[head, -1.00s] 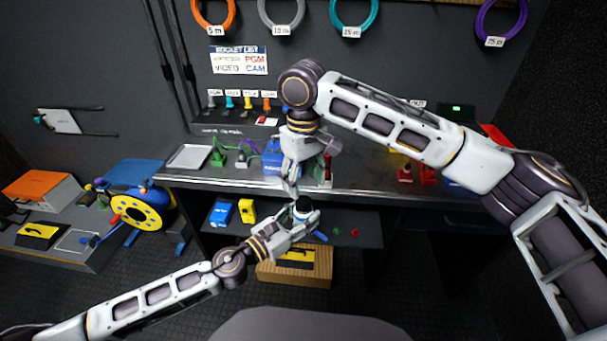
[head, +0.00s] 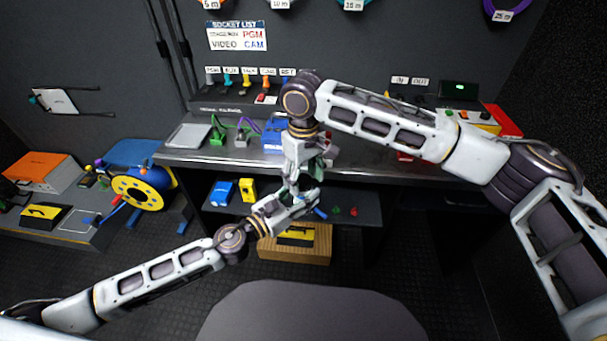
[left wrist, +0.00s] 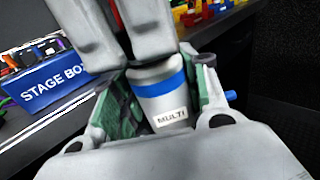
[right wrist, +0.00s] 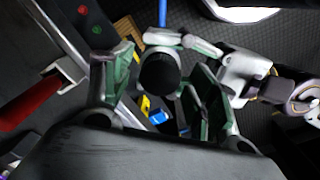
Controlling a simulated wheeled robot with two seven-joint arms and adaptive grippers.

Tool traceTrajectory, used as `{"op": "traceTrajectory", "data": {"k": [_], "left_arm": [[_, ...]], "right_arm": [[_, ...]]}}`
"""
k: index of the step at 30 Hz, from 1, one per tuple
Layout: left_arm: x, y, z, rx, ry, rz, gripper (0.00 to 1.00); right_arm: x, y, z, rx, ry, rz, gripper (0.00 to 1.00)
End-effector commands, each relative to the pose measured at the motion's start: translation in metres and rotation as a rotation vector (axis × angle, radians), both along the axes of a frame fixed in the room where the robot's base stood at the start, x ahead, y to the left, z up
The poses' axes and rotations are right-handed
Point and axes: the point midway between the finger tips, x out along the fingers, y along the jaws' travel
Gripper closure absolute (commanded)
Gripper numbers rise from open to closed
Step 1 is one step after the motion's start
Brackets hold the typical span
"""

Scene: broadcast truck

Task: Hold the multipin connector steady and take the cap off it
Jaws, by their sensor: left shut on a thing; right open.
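The multipin connector (left wrist: 160,97) is a grey cylinder with a blue band and a MULTI label. My left gripper (left wrist: 155,90) is shut around it in the left wrist view. In the right wrist view its black round end, which looks like the cap (right wrist: 160,72), faces my right gripper. My right gripper (right wrist: 157,88) is open, its fingers on either side of the black end with visible gaps. In the head view my right gripper (head: 292,180) points down from above at my left gripper (head: 300,200), and the connector is mostly hidden between them.
The bench edge (head: 370,172) lies just behind the grippers. A blue stage box (left wrist: 45,83) stands on the bench. A wooden crate (head: 296,255) sits below on the floor. A lower shelf (head: 360,198) holds blue and yellow items. A cable reel (head: 140,190) stands at the left.

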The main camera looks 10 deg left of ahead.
Motion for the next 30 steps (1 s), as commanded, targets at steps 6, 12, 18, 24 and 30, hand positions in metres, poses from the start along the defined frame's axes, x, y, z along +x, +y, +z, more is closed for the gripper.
{"op": "traceTrajectory", "data": {"k": [6, 12, 18, 24, 30], "left_arm": [[0.0002, -0.0001, 0.0010, -0.001, -0.002, 0.000, 1.00], [0.0002, -0.0001, 0.0009, -0.001, -0.002, 0.000, 1.00], [0.0002, -0.0001, 0.0009, -0.001, -0.001, 0.000, 1.00], [0.0001, -0.0001, 0.0009, 0.000, -0.001, 0.000, 1.00], [0.0001, -0.0001, 0.0009, -0.001, -0.001, 0.000, 1.00]], "right_arm": [[0.0001, -0.0001, 0.0002, 0.000, 0.000, 0.000, 0.63], [0.0001, -0.0001, 0.0002, 0.000, 0.000, 0.000, 0.89], [-0.0001, 0.0002, -0.0002, 0.001, 0.001, 0.020, 0.92], [0.0003, -0.0001, 0.0001, 0.000, 0.000, 0.032, 0.92], [0.0002, -0.0002, 0.0000, 0.000, 0.000, 0.032, 0.92]]}}
